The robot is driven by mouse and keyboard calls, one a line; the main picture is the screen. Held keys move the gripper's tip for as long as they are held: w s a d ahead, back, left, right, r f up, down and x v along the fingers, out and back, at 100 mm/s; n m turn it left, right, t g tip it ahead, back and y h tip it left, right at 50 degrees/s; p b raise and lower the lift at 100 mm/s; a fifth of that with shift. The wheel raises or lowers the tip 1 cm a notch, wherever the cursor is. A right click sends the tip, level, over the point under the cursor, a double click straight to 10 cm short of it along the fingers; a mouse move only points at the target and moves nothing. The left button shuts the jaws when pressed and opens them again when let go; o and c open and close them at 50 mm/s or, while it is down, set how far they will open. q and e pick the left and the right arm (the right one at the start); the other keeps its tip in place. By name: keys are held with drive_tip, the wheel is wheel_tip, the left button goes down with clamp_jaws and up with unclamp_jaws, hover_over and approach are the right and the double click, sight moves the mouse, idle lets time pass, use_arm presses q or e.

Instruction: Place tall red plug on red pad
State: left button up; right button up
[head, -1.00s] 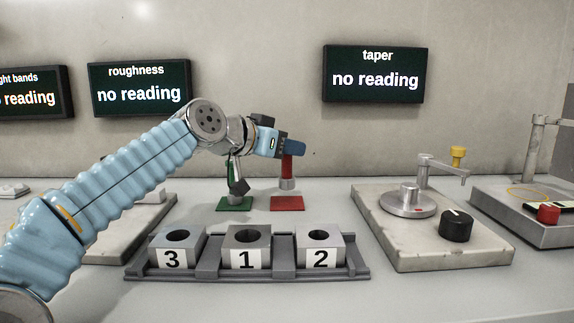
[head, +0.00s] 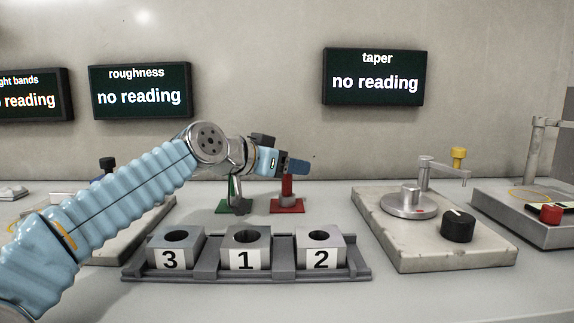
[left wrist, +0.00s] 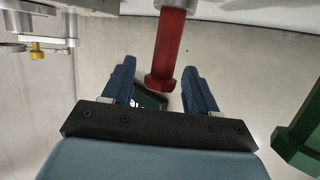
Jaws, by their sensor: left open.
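The tall red plug (head: 288,186), with a grey lower end, stands upright on the red pad (head: 300,209) behind the numbered blocks. My left gripper (head: 297,167) is at the plug's top, its blue fingers partly hiding it. In the left wrist view the red plug (left wrist: 172,45) lies between the two parted fingers of my left gripper (left wrist: 159,72), with a gap visible beside it. The gripper is open. My right gripper is not in view.
A green plug (head: 232,190) stands on a green pad (head: 222,207) just left of the red pad. A grey rack (head: 210,273) with blocks 3, 1 and 2 is in front. A measuring stand (head: 460,250) is at the right.

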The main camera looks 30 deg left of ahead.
use_arm(q)
drive_tip(key=v, duration=1.2)
drive_tip(key=shift+p, duration=0.35)
